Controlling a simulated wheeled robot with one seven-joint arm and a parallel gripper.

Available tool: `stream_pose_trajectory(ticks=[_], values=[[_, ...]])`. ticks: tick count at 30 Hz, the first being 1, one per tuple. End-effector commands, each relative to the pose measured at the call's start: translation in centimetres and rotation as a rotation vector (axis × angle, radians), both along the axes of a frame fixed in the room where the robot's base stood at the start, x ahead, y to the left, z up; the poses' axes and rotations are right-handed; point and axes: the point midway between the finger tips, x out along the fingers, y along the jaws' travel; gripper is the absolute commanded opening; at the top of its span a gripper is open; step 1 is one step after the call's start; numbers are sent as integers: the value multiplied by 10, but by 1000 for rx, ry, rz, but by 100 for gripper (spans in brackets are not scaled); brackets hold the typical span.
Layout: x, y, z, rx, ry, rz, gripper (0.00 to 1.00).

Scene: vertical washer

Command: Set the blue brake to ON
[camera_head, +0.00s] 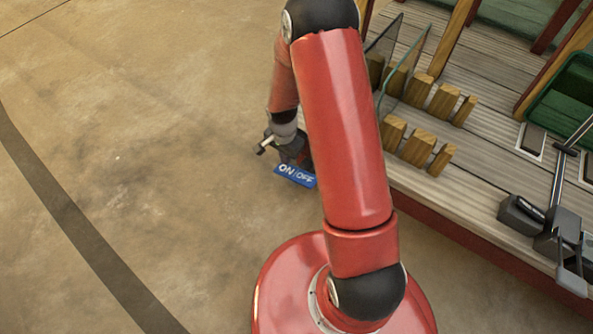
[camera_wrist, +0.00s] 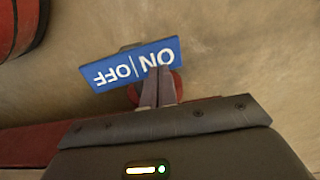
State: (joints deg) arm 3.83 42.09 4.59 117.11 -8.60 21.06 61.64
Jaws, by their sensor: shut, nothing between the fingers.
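The blue brake sign (camera_head: 296,175) reads ON/OFF and is low beside the wooden platform in the head view. In the wrist view the blue sign (camera_wrist: 118,66) appears upside down, with ON on the right and OFF on the left. My gripper (camera_wrist: 160,72) is shut and empty, its fingertips overlapping the sign's lower edge near the ON end. A red part (camera_wrist: 132,94) shows behind and beside the fingers. A grey piece shows just past the sign's far edge. I cannot tell whether the fingers touch the brake, or its setting.
A wooden platform (camera_head: 490,180) with several wooden blocks (camera_head: 418,148) lies right of the sign. Clear and dark-edged panels stand at its back, and a green bin (camera_head: 565,105) and a grey metal fixture (camera_head: 560,235) are at the right. The concrete floor (camera_head: 130,150) at left is open.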

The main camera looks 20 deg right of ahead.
Motion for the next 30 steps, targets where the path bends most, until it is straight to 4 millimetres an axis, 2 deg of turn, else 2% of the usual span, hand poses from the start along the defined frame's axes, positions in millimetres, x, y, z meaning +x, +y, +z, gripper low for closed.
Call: stream_pose_trajectory(ticks=[1,15,30], values=[[0,0,7,0,0,0,0],[0,0,44,0,0,0,0],[0,0,44,0,1,1,0]])
